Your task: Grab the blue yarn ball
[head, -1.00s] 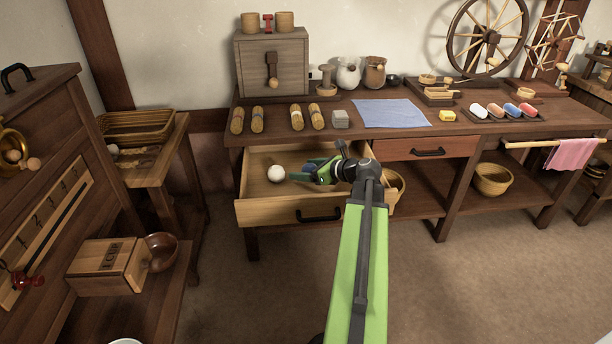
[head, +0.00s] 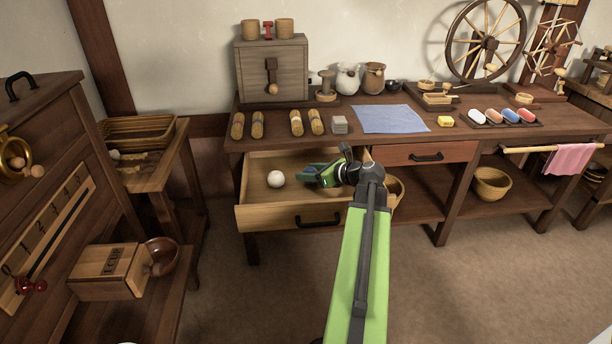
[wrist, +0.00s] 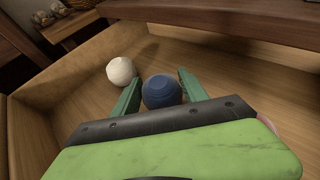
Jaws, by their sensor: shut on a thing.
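The blue yarn ball (wrist: 161,92) sits between the two green fingers of my gripper (wrist: 160,77) in the wrist view, inside the open wooden drawer. My gripper is shut on it, low over the drawer floor. In the head view my gripper (head: 312,177) is in the right part of the drawer (head: 290,216). The ball is largely hidden there by the fingers and wrist.
A white ball (head: 276,178) lies in the drawer just left of my gripper; it also shows in the wrist view (wrist: 121,71). A pinkish thing (wrist: 268,125) peeks out behind my gripper's right side. The drawer walls and the tabletop edge (head: 370,146) are close.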

